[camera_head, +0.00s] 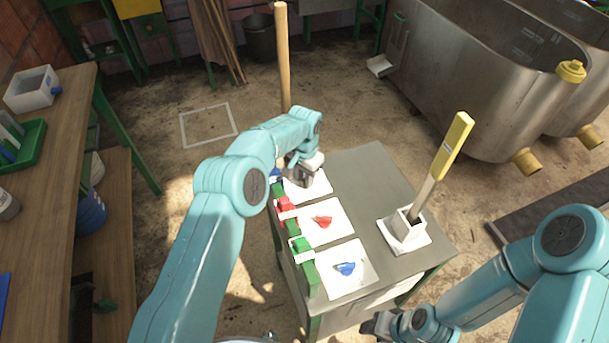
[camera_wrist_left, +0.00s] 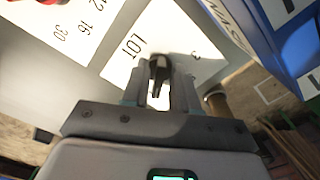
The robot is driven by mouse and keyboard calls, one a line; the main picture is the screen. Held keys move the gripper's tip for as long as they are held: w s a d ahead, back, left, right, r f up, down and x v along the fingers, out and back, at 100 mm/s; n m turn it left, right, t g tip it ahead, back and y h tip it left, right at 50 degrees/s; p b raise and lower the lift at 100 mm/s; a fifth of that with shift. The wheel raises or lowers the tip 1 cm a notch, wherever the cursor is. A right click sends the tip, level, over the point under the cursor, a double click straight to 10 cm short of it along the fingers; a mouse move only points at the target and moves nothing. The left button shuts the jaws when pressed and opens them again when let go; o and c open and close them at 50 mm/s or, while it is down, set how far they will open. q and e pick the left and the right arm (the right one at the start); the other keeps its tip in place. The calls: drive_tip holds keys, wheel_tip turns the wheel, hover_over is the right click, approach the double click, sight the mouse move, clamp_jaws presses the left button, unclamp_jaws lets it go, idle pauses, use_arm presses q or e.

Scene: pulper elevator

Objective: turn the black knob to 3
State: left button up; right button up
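The black knob (camera_wrist_left: 159,68) shows in the left wrist view on a white plate (camera_wrist_left: 185,38) marked "LOT" and "3". My left gripper (camera_wrist_left: 159,85) is over this plate, with one finger on each side of the knob. I cannot tell whether the fingers press on it. In the head view my left gripper (camera_head: 303,178) is at the far white plate (camera_head: 318,186) on the grey table, and it hides the knob. My right gripper (camera_head: 382,325) is low at the front of the table, away from the knob. Its fingers are unclear.
The grey table (camera_head: 372,175) also bears a red knob (camera_head: 322,222), a blue knob (camera_head: 345,268) and a white holder (camera_head: 405,232) with a yellow-handled tool (camera_head: 452,145). A wooden pole (camera_head: 282,60) stands behind the table. A wooden bench (camera_head: 50,130) is at left, metal tanks (camera_head: 470,90) at right.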

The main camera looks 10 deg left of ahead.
use_arm(q)
clamp_jaws()
